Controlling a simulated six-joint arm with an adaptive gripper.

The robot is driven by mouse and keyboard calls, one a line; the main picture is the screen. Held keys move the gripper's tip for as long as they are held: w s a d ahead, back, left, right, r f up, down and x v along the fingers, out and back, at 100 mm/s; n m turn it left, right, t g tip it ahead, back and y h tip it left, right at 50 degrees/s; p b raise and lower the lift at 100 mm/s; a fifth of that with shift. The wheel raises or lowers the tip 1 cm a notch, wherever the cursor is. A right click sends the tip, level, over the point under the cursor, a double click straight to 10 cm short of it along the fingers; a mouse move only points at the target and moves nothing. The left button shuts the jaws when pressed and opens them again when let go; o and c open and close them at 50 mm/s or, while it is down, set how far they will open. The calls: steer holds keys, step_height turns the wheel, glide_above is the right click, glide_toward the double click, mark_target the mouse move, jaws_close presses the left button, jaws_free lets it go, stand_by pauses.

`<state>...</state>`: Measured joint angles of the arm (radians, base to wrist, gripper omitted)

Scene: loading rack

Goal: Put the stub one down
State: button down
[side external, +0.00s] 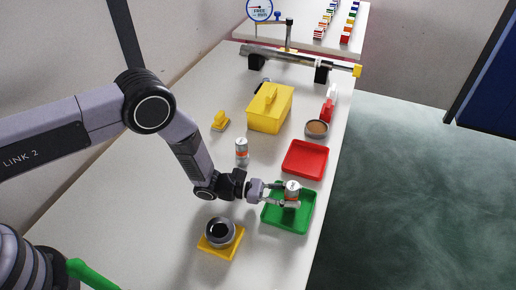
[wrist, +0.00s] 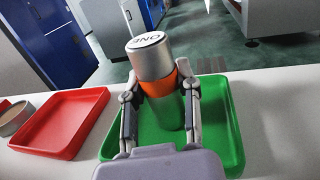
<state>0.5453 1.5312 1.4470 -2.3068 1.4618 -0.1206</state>
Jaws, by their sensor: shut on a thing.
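The stub (wrist: 153,62) is a short silver cylinder with an orange-red band and the word "ONE" on its top in the wrist view. It also shows in the side view (side external: 292,190), upright over the green tray (side external: 298,222). My gripper (wrist: 160,92) is shut on its sides. The green tray also shows behind and below the stub in the wrist view (wrist: 228,150). I cannot tell whether the stub's base touches the tray floor. A second silver can with an orange band (side external: 242,150) stands on the table, left of the red tray.
A red tray (side external: 305,160) lies just beyond the green one. The table's right edge is close to the trays.

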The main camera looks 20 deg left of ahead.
steer(key=c, duration=0.8)
jaws_free()
steer(key=shift+f, duration=0.15)
